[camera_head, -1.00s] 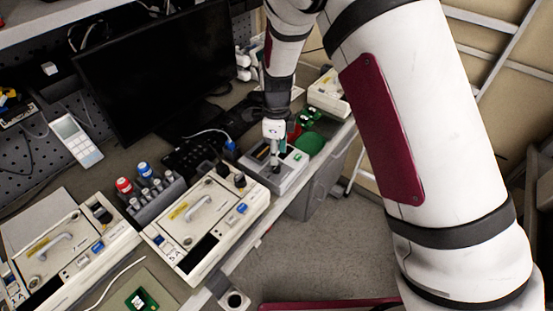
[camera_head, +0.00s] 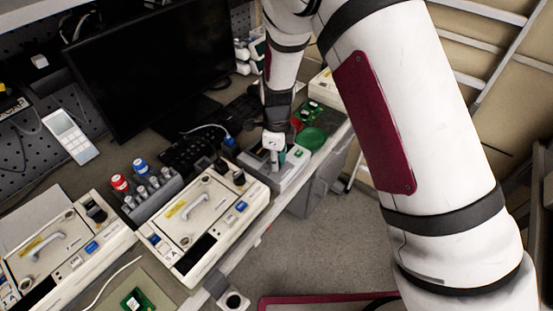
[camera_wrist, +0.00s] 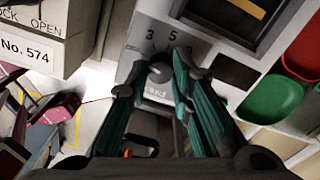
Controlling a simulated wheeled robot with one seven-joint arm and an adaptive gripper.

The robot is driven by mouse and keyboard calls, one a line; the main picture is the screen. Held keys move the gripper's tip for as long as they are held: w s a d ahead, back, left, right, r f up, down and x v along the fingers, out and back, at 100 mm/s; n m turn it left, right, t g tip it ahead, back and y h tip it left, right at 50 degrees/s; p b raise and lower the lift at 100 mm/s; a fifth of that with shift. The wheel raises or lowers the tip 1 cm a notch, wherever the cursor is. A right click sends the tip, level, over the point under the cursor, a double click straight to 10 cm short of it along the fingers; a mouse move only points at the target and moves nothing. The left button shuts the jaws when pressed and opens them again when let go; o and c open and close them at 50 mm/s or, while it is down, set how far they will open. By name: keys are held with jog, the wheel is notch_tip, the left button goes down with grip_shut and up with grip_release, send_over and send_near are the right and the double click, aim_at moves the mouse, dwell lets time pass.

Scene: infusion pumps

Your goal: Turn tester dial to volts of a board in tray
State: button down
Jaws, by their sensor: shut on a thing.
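The tester is a grey box (camera_head: 293,177) on the bench, right of the nearest pump. In the wrist view its face (camera_wrist: 160,34) carries the numerals 3 and 5 above a small round dark dial (camera_wrist: 158,72). My gripper (camera_wrist: 160,80) has its teal-lined fingers on either side of the dial, shut on it. In the head view my gripper (camera_head: 273,160) reaches down onto the tester and hides the dial. A dark display window sits beyond the dial. A green tray (camera_head: 311,138) and a red tray (camera_wrist: 305,50) lie beside the tester. Green boards (camera_head: 312,110) lie behind the green tray.
White pump cases (camera_head: 210,220) line the bench front to the left. Another green board (camera_head: 138,299) lies on a mat at lower left. Open floor (camera_head: 320,240) lies in front.

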jog(key=m, duration=0.2)
jog(key=m+p, duration=0.1)
jog(key=shift+r+m, duration=0.2)
jog(key=shift+m, duration=0.2)
jog(key=m, duration=0.3)
jog(key=shift+m+p, duration=0.3)
jog(key=m, duration=0.8)
jog(key=shift+w, duration=0.1)
jog(key=c, duration=1.6)
grip_release()
jog(key=shift+o, duration=0.2)
jog(key=shift+f, duration=0.1)
jog(key=shift+r+p, duration=0.8)
jog(key=shift+r, duration=2.7)
